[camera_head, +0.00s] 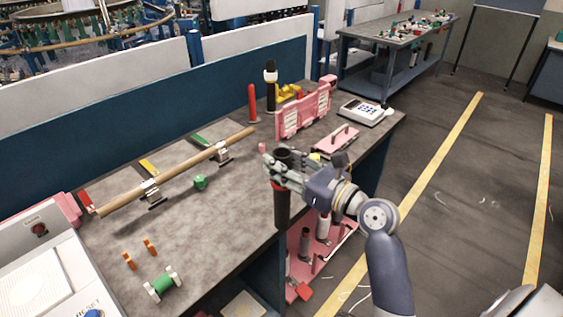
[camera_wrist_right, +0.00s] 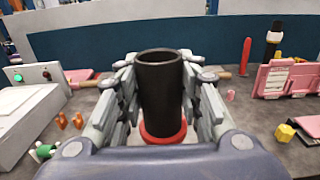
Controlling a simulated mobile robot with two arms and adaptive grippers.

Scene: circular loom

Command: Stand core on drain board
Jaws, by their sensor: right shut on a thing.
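The core is a dark, hollow tube (camera_head: 282,210) with a red band. My right gripper (camera_head: 284,172) is shut around its upper part and holds it upright at the table's front edge. In the right wrist view the core (camera_wrist_right: 160,90) stands between the fingers, its open top showing and a red ring (camera_wrist_right: 163,134) low on it. A pink board with upright pegs (camera_head: 346,232), which looks like the drain board, lies below table height at the right end. Upright tubes stand on it, and the core and my arm hide part of it. My left gripper is out of view.
The middle front of the tabletop is clear. Floor is open at right.

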